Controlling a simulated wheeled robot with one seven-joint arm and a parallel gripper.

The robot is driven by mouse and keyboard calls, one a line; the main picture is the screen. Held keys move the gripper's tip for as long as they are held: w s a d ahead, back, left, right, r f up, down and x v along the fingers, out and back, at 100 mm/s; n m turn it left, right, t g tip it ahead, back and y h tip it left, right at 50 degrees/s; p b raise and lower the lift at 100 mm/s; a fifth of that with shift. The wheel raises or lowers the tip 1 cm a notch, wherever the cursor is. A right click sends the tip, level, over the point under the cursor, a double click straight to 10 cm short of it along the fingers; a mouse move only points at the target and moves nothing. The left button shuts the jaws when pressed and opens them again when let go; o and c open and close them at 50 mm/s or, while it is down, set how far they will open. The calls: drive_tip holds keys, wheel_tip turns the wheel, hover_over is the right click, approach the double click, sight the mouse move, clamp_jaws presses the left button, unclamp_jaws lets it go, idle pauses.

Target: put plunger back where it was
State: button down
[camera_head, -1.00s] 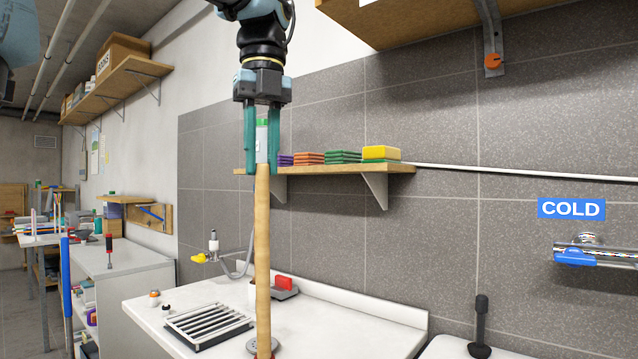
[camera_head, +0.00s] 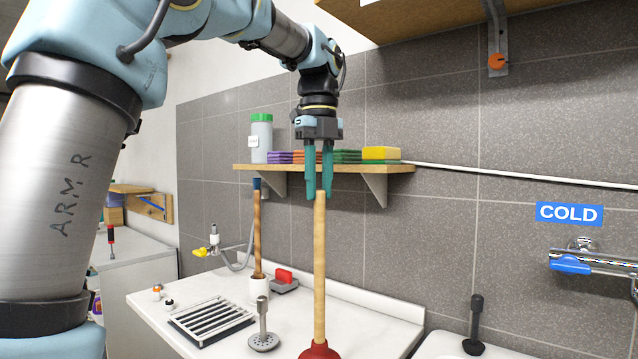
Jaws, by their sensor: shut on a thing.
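The plunger has a long pale wooden handle (camera_head: 320,270) and a red cup (camera_head: 320,350) at the bottom edge of the head view, partly cut off. It hangs close to upright. My gripper (camera_head: 319,195) points down and is shut on the top end of the handle, in front of the wall shelf. The cup shows against the white counter (camera_head: 385,330); I cannot tell whether it touches it.
The shelf (camera_head: 345,171) holds a green-lidded bottle (camera_head: 262,138) and sponges (camera_head: 381,153). A drain rack (camera_head: 210,318), a metal stopper (camera_head: 263,328), a blue-tipped stick in a white pot (camera_head: 259,289) and a red-topped block (camera_head: 284,278) stand left of the plunger.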

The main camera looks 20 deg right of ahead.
drive_tip(key=shift+f, duration=0.15)
drive_tip(key=c, duration=0.7)
unclamp_jaws()
wheel_tip(320, 180, up, 8)
drive_tip(key=shift+f, duration=0.2)
